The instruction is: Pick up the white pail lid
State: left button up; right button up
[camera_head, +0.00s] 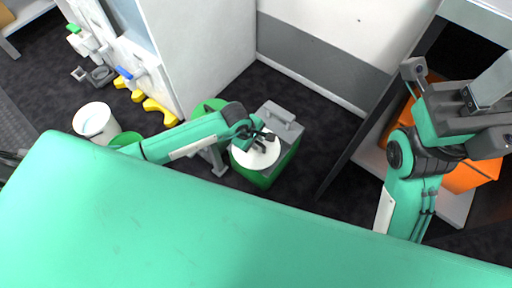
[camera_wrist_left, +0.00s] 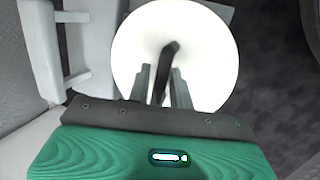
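The white pail lid (camera_head: 252,158) is a round disc lying on a green and grey box (camera_head: 268,172) in the head view. In the left wrist view the lid (camera_wrist_left: 205,50) fills the upper middle. My left gripper (camera_head: 262,141) is over the lid; in the left wrist view its two fingers (camera_wrist_left: 162,70) stand apart in front of the disc. A dark narrow bar (camera_wrist_left: 170,50) shows between them, perhaps a handle or its shadow; contact cannot be told. My right gripper (camera_head: 450,100) is at the right, away from the lid; its fingertips are not clear.
A white pail (camera_head: 96,121) stands at the left. A white cabinet (camera_head: 200,50) with yellow-footed fittings is behind my left arm. An orange container (camera_head: 470,175) sits in a shelf at the right. Dark floor (camera_head: 325,110) is free between box and shelf.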

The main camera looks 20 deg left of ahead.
pick_arm(q)
grip_shut()
jog(key=shift+r, duration=0.1)
